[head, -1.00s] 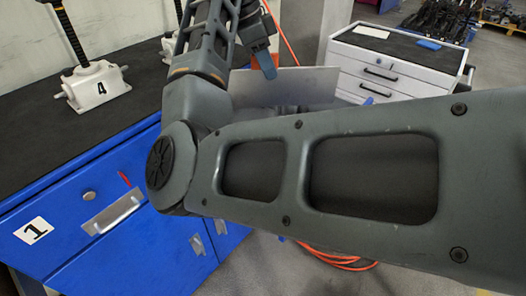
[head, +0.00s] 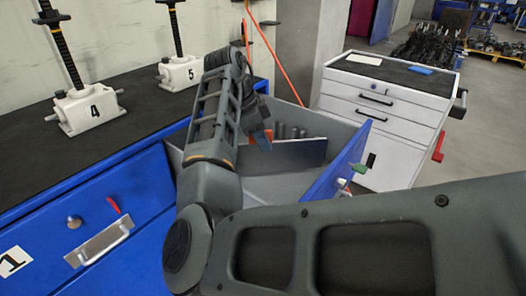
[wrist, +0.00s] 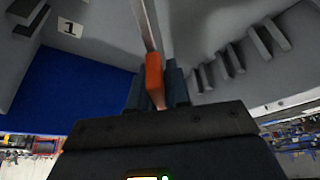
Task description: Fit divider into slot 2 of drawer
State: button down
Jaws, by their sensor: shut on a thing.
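The divider (head: 300,153) is a thin grey plate standing on edge, at the open drawer in the head view. In the wrist view my gripper (wrist: 157,88) has an orange piece between the fingers, and the thin grey divider (wrist: 148,22) runs up from there, nearly edge-on. The drawer (head: 340,165) has a blue front and grey inside walls. Several short grey ribs (wrist: 222,67) line one wall in the wrist view. Slot numbering by the ribs is not readable, and the divider's lower edge is hidden.
The blue bench (head: 110,210) with a black top carries white screw jacks marked 4 (head: 92,110) and 5 (head: 180,73). A white drawer cabinet (head: 385,115) stands behind the open drawer. A label 1 (wrist: 70,28) shows in the wrist view. Several grey upright pieces (head: 290,131) show behind the divider.

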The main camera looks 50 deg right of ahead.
aim_at(263, 171)
jog(key=shift+f, duration=1.85)
jog(key=shift+f, duration=0.15)
jog(key=c, duration=1.1)
grip_release()
jog(key=b+v, duration=0.1)
jog(key=v, duration=1.1)
jog(key=shift+s+r, duration=0.1)
jog(key=shift+r, duration=0.15)
